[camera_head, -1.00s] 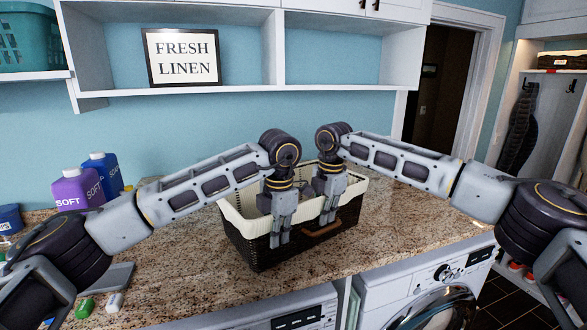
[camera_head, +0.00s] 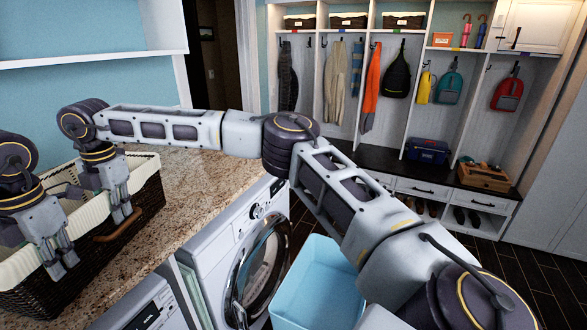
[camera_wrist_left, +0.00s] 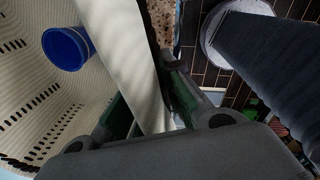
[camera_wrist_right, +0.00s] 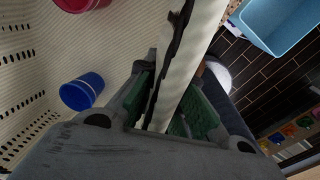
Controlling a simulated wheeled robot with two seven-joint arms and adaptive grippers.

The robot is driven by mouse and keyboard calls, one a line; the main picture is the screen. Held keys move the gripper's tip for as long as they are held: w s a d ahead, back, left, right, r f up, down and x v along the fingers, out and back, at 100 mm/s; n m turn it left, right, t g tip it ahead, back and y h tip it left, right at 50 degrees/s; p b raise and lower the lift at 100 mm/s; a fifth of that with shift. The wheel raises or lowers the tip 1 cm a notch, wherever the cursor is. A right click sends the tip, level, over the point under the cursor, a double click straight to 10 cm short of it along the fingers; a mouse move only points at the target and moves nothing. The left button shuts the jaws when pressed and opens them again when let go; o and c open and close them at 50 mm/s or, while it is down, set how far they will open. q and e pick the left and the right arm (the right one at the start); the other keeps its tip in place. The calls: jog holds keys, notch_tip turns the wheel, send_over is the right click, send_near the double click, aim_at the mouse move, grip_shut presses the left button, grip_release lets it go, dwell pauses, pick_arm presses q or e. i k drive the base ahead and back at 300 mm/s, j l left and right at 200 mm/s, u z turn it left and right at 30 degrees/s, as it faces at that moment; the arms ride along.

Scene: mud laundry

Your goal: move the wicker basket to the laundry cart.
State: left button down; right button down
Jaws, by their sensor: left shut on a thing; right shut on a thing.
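The dark wicker basket (camera_head: 140,208) with a cream liner stands on the granite counter at the left of the head view, its left part cut off by the frame. My left gripper (camera_head: 62,262) and my right gripper (camera_head: 124,212) are both shut on its front rim, side by side. The wrist views show the cream rim (camera_wrist_left: 138,60) (camera_wrist_right: 190,70) between each pair of fingers. Inside the basket lie a blue cup-like thing (camera_wrist_left: 68,48) and a red one (camera_wrist_right: 80,5). A light blue open tub (camera_head: 318,285), which may be the laundry cart, stands on the floor right of the counter.
A front-loading washer (camera_head: 255,260) stands under the counter (camera_head: 195,190). My right arm crosses above the tub. A bench (camera_head: 400,172) with cubbies, hanging coats and bags lines the back wall. Dark tiled floor lies between bench and tub.

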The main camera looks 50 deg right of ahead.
aim_at(325, 306)
jog(key=k+l+u, duration=0.1)
jog(key=k+l, duration=0.15)
jog(key=l, duration=0.35)
jog(key=k+l, duration=0.25)
jog(key=l, duration=0.35)
jog(key=k+l+u, duration=0.15)
jog(key=k+l, duration=0.15)
jog(key=l, duration=0.3)
jog(key=k+l+u, duration=0.1)
jog(key=k+l, duration=0.15)
jog(key=l, duration=0.35)
jog(key=k+l, duration=0.35)
jog(key=l, duration=0.2)
jog(key=k+l+u, duration=0.15)
jog(key=k+l, duration=0.15)
jog(key=l, duration=0.25)
jog(key=k+l+u, duration=0.1)
jog(key=k+l, duration=0.25)
jog(key=l, duration=0.15)
